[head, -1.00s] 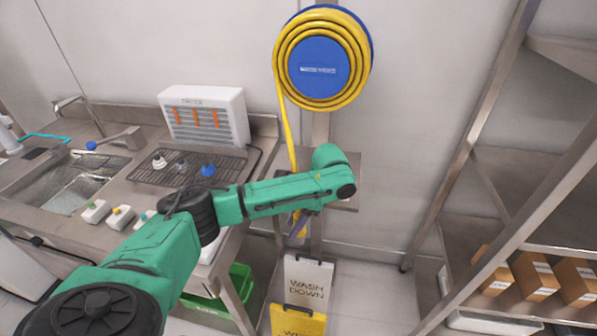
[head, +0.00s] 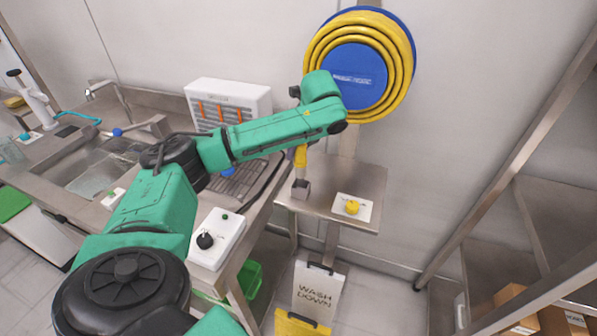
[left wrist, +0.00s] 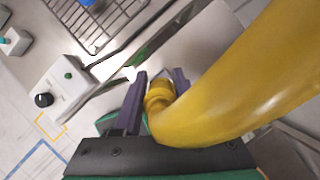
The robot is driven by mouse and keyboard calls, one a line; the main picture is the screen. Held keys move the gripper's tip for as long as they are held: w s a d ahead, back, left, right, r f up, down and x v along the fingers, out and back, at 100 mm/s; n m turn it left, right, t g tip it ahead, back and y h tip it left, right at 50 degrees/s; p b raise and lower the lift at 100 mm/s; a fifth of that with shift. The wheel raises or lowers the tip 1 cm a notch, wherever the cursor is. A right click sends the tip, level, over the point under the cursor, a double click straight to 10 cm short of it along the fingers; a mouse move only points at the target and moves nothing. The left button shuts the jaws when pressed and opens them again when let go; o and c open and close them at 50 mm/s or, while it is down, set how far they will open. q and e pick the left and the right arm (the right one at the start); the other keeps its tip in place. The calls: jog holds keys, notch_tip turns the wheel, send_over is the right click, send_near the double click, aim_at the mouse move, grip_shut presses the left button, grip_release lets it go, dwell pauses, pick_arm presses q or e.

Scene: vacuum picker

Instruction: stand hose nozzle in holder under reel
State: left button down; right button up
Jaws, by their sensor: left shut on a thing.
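The blue reel (head: 355,77) with coiled yellow hose hangs on the wall at the upper middle of the head view. My left gripper (left wrist: 158,76) has purple fingers shut on the yellow hose nozzle (left wrist: 160,98) in the left wrist view. The hose (left wrist: 235,90) arches from it to the upper right. I cannot tell whether the tip is inside. My right gripper is not seen.
A white plate with a yellow knob (head: 352,207) lies on the shelf (head: 375,185), right of the holder. A white control box (head: 217,238) is on the counter edge at left. A wash-down sign (head: 315,287) stands below. A metal rack (head: 520,150) is at right.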

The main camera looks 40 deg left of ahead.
aim_at(298, 169)
pick_arm(q)
notch_tip(298, 169, down, 6)
jog(key=shift+d+f+p, duration=0.1)
jog(key=shift+p, duration=0.35)
jog(key=shift+f, duration=0.4)
jog(key=shift+c, duration=2.4)
grip_release()
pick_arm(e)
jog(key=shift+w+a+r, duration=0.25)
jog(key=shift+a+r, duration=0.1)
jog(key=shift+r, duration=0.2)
pick_arm(q)
jog(key=shift+r, duration=0.15)
jog(key=b+v, duration=0.2)
jog(key=v, duration=1)
jog(key=shift+d, duration=0.1)
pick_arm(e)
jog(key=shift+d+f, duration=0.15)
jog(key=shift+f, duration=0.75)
